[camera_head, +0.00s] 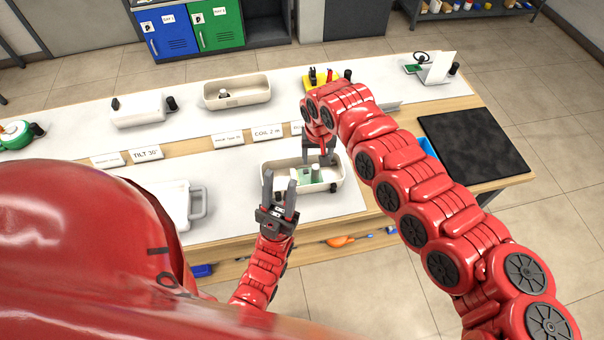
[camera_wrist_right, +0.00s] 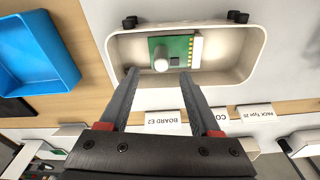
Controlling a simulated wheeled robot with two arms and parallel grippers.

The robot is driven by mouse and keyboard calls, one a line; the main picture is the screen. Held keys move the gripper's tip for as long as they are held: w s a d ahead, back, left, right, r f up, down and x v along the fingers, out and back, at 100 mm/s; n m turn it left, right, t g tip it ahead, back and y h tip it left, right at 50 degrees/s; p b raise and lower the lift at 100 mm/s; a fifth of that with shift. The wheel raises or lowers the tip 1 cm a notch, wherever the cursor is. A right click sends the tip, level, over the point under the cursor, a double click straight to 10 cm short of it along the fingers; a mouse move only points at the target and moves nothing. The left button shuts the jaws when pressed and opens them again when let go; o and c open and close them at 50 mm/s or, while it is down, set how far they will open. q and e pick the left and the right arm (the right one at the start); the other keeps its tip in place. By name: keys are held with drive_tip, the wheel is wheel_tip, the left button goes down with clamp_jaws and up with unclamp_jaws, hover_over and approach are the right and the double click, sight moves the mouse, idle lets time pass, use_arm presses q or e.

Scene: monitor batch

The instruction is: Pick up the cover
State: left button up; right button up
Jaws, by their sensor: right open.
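No part is clearly recognisable as the cover. A cream tray (camera_head: 330,184) on the near white work surface holds a green circuit board (camera_head: 306,175) with a pale cylinder (camera_head: 316,172). The right wrist view shows the tray (camera_wrist_right: 255,50), the board (camera_wrist_right: 180,46), its cylinder (camera_wrist_right: 160,60) and a white block (camera_wrist_right: 197,50) at its edge. My right gripper (camera_wrist_right: 158,76) is open and empty, pointing at the tray, its fingertips around the cylinder's position in the picture; contact cannot be told. My left gripper (camera_head: 280,184) is open and empty in front of the tray's left end.
Label cards (camera_head: 146,154) stand along the step behind the tray. A second cream tray (camera_head: 237,92) and a white box (camera_head: 139,110) are on the back surface. A white case with a handle (camera_head: 180,205) lies left. A blue bin (camera_wrist_right: 38,52) is beside the tray.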

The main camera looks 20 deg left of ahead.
sight(316, 166)
wheel_tip(316, 166, down, 5)
drive_tip(key=shift+a+r+p, duration=0.15)
drive_tip(key=shift+r+p, duration=0.05)
drive_tip(key=shift+p, duration=0.85)
drive_tip(key=shift+w+f, duration=0.15)
drive_tip(key=shift+f, duration=0.5)
clamp_jaws()
